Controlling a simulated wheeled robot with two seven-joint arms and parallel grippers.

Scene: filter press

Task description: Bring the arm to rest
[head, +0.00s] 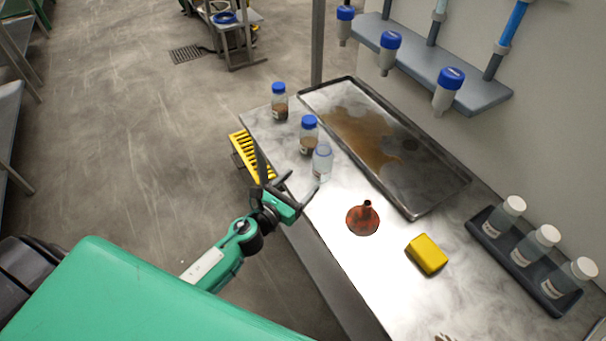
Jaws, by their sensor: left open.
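My left gripper (299,189) is open, with nothing between its fingers. My green left arm (233,252) comes in from the lower left and reaches to the left edge of the bench (313,212). The gripper is just left of a clear open bottle (322,163) standing upright on the bench; whether they touch is hard to tell. My right gripper is not in view.
Two blue-capped bottles (309,134) (280,101) stand behind the clear one. A stained metal tray (446,202), a reddish funnel (362,219), a yellow block (427,255) and a dark rack (484,232) of white-capped bottles are on the bench. Open floor (130,140) lies left.

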